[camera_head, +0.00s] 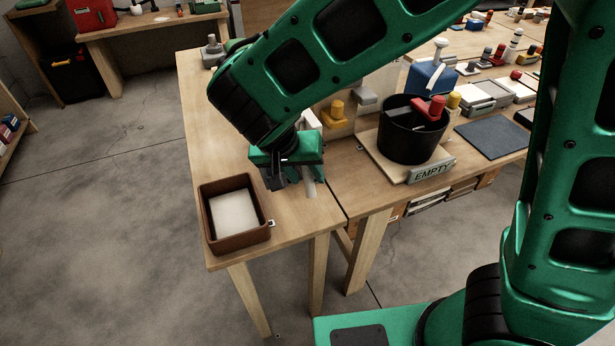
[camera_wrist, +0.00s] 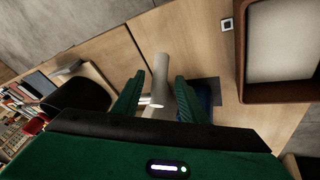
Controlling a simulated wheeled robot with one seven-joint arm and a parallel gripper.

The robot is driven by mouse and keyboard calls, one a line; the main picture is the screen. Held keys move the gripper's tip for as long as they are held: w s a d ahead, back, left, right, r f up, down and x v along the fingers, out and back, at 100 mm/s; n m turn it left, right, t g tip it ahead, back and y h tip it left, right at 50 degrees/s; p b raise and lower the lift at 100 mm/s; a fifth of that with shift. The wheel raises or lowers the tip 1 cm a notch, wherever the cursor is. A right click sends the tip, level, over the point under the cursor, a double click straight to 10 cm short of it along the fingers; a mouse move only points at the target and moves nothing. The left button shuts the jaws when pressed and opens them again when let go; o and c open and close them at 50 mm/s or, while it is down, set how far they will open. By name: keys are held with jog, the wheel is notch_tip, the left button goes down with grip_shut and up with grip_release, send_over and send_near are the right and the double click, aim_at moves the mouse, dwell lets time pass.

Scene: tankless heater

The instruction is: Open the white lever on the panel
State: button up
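My gripper (camera_head: 290,175) hangs over the near-left part of the wooden workbench. In the wrist view its two green fingers (camera_wrist: 158,98) are apart. A pale, whitish bar (camera_wrist: 161,68), which looks like the white lever, lies between them with its lower part among the fingers. I cannot tell whether either finger touches it. In the head view a pale strip of the lever (camera_head: 309,182) shows just below the gripper. A shiny light rod (camera_wrist: 150,101) shows beside the left finger. The panel behind the lever is mostly hidden by my gripper and arm.
A brown open box (camera_head: 264,232) with a pale inside stands left of the gripper at the bench edge. A black bucket (camera_head: 408,140) stands right, behind an EMPTY sign (camera_head: 432,170). A yellow knob (camera_head: 337,108) is on a board behind the gripper. Bench space beyond the box is clear.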

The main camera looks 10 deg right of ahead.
jog(key=shift+x, duration=1.4)
grip_shut()
